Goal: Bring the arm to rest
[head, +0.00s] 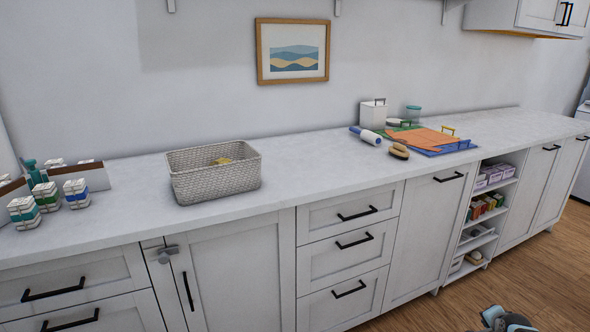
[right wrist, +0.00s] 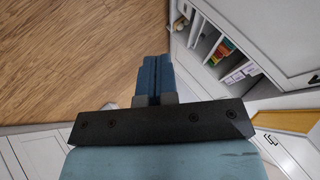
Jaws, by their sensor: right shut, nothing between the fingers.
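My right gripper (right wrist: 155,75) shows in the right wrist view with its two blue fingers pressed together and nothing between them. It hangs in open air above the wooden floor, in front of the cabinets. In the head view a grey and blue part of my own arm shows at the bottom right edge, low over the floor; its fingers cannot be made out there. My left gripper is in neither view.
Open shelves (head: 480,210) hold small boxes. The wooden floor (head: 540,265) is clear.

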